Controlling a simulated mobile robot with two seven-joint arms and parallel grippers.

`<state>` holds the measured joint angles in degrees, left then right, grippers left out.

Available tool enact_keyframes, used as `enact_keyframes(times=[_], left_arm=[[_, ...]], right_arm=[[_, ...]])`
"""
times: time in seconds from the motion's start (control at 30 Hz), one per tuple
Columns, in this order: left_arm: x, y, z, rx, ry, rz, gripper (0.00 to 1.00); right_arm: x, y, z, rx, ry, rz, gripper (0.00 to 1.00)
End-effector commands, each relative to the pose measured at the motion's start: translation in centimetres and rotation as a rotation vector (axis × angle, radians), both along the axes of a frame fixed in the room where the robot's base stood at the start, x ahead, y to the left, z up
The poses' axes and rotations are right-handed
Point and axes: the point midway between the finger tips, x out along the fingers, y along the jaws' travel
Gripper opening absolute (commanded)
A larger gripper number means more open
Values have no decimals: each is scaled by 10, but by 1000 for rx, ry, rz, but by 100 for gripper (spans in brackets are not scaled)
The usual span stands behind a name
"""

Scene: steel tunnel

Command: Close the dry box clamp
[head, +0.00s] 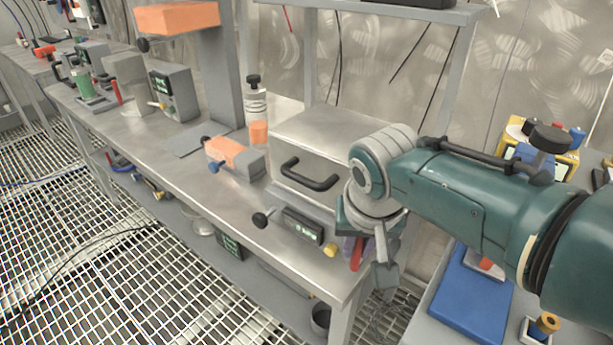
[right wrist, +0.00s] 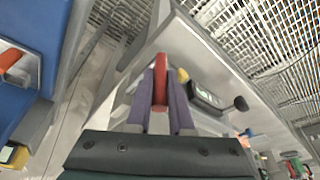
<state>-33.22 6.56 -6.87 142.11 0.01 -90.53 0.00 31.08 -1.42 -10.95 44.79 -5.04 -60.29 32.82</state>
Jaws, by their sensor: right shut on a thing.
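The dry box (head: 325,131) is a grey metal box with a black handle (head: 309,176) on its front, standing at the near right end of the steel bench. A red clamp lever (head: 356,256) shows at the right side of the box, beside the bench's end. My right gripper (right wrist: 161,92) has its two purple fingers closed on the red lever, one on each side. In the head view my wrist hides most of the clamp, so its latch cannot be seen. My left gripper is not in view.
A small device with a display (head: 302,226) and a black knob sits in front of the box. An orange-and-grey tool (head: 235,157) and a bottle (head: 256,101) stand left of it. A blue tray (head: 470,290) lies on the bench at right.

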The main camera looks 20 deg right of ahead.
Motion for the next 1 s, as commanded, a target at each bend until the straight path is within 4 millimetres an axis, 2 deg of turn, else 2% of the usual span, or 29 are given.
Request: enact_keyframes(times=[0.5,0.53,0.77,1.0], left_arm=[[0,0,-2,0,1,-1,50],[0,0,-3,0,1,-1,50],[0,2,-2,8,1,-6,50],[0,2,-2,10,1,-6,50]], right_arm=[[-1,-1,-3,-13,19,-2,0],[-1,-1,-3,-13,19,-2,22],[0,-1,-2,-12,17,-1,48],[0,0,-1,-12,16,-1,50]])
